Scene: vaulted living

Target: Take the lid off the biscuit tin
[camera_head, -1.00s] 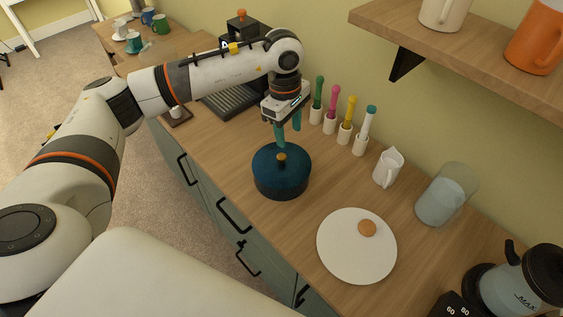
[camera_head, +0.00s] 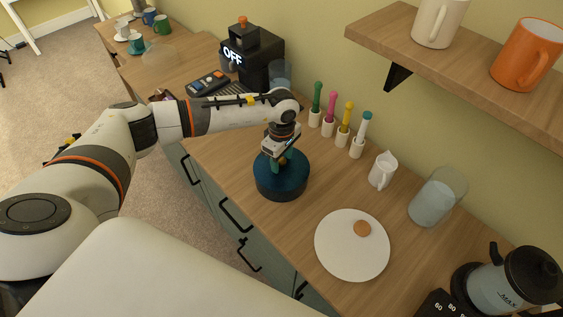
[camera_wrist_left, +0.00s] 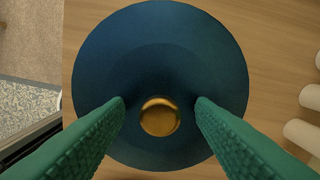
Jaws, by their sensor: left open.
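The biscuit tin (camera_head: 281,185) is dark blue and round, and stands upright on the wooden counter with its lid on. The lid (camera_wrist_left: 160,50) fills the middle of the left wrist view. Its brass knob (camera_wrist_left: 159,116) lies between the two green fingers of my left gripper (camera_wrist_left: 160,108). The fingers are open, one on each side of the knob, with a gap showing on both sides. In the head view my left gripper (camera_head: 279,162) reaches down from above onto the lid and partly covers the knob. My right gripper is not in view.
A white plate (camera_head: 345,262) with a biscuit (camera_head: 362,228) lies right of the tin. A shelf (camera_head: 450,62) overhangs the back right.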

